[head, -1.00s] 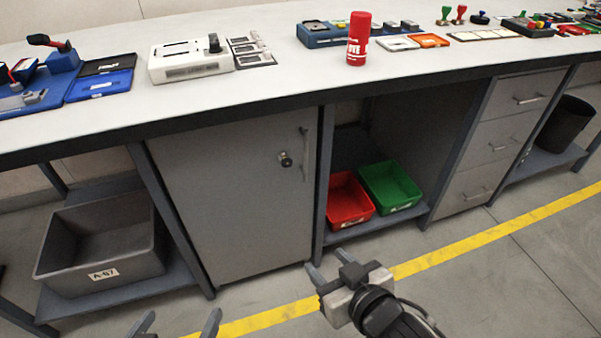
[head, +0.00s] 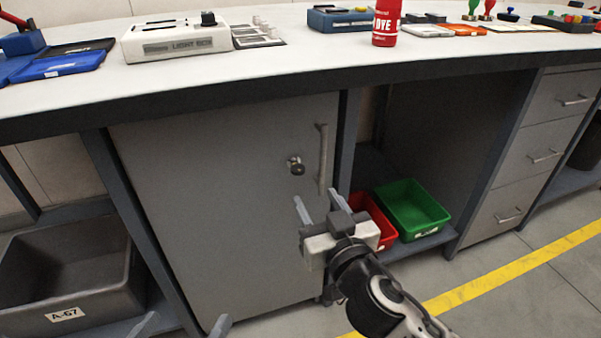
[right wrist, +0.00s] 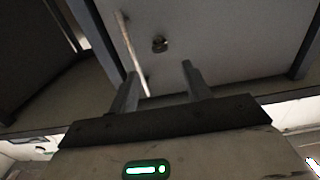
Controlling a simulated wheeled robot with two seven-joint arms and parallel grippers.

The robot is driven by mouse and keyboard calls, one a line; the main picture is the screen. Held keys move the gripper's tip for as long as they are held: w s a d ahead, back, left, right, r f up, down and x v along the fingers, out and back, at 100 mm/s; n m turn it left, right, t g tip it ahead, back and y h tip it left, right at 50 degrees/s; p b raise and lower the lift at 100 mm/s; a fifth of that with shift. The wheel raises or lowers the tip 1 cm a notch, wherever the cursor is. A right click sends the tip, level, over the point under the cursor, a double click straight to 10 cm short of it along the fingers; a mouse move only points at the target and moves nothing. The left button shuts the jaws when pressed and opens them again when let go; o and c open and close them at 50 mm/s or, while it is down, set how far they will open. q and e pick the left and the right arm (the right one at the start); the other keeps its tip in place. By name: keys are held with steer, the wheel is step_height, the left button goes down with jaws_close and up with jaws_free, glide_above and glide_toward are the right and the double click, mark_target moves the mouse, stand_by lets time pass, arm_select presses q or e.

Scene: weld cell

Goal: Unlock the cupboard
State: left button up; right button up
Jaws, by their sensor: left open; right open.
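The grey cupboard door (head: 220,220) is shut under the bench. Its round lock with a key or knob (head: 296,166) sits near the upper right of the door, left of the vertical bar handle (head: 322,158). The lock (right wrist: 159,45) and handle (right wrist: 130,55) also show in the right wrist view. My right gripper (head: 318,204) is open and empty, in front of the door just below the lock and handle. Its two fingers (right wrist: 160,84) point towards the door, apart from the lock. My left gripper (head: 182,328) is open at the bottom edge, with only its fingertips in view.
The bench top above holds a light box (head: 175,40) and a red dye can (head: 385,22). A red bin (head: 372,215) and a green bin (head: 412,208) stand on the shelf right of the door. A grey crate (head: 65,285) is at left. Drawers (head: 530,157) stand further right.

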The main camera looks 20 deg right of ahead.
mark_target(300, 174)
steer(key=w, duration=0.9)
steer(key=shift+w+a+b, duration=0.1)
steer(key=shift+a+b, duration=0.05)
steer(key=shift+b, duration=0.2)
steer(key=c, duration=1)
